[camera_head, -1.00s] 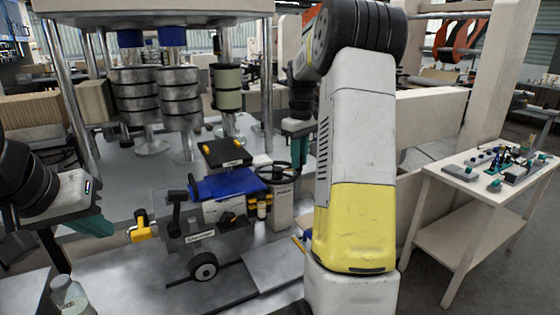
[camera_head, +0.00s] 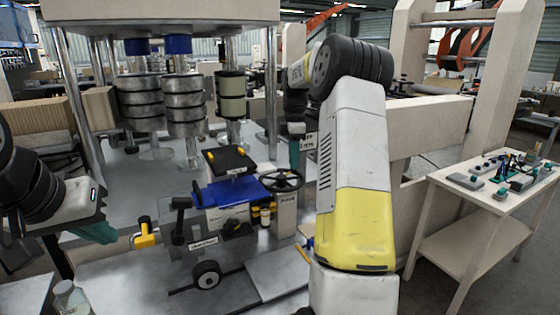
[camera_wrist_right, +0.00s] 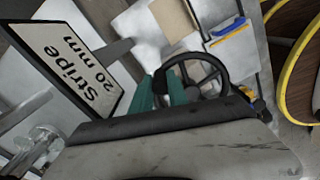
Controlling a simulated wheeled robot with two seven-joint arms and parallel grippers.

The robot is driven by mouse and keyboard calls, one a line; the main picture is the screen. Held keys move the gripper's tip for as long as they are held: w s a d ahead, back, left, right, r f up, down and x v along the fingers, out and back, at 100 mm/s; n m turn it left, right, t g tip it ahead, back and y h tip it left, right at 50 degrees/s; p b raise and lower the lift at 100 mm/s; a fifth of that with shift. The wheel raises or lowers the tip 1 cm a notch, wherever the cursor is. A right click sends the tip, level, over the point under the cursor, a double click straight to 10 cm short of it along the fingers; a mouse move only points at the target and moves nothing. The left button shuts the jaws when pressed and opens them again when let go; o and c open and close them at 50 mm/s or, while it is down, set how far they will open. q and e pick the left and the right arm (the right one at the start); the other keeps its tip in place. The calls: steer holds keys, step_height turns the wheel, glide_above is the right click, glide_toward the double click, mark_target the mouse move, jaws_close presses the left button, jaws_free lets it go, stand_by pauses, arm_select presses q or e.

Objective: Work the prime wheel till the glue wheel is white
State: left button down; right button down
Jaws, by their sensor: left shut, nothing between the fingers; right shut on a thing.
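A black handwheel (camera_head: 283,181), apparently the prime wheel, sits on a grey post with a small label. A small dark wheel with a pale hub (camera_head: 206,275) is low on the machine's front, under a label plate I read as glue wheel. Its rim looks dark, not white. My right gripper (camera_head: 295,160) points down at the handwheel's far right side. In the right wrist view its teal fingers (camera_wrist_right: 168,92) are shut at the left side of the handwheel rim (camera_wrist_right: 222,72); the exact grip is partly hidden. My left gripper (camera_head: 110,238) is shut and empty, left of the machine.
A yellow-handled lever (camera_head: 145,235) stands between my left gripper and the machine. A blue block with a black plate (camera_head: 230,160) is beside the handwheel. A "Stripe 20 mm" sign (camera_wrist_right: 75,65) is close to my right wrist. A side table (camera_head: 470,205) carries small parts.

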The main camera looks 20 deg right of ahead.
steer(key=shift+w+a+r+n, duration=0.1)
steer(key=shift+w+a+n, duration=0.25)
steer(key=shift+n, duration=0.45)
steer(key=shift+w+a+f+n, duration=0.1)
steer(key=shift+w+a+n, duration=0.2)
steer(key=shift+n, duration=0.5)
steer(key=shift+w+a+r+n, duration=0.1)
steer(key=shift+w+a+n, duration=0.25)
steer(key=shift+n, duration=0.45)
steer(key=c, duration=1.3)
jaws_free()
step_height(320, 180, up, 8)
steer(key=shift+f, duration=0.15)
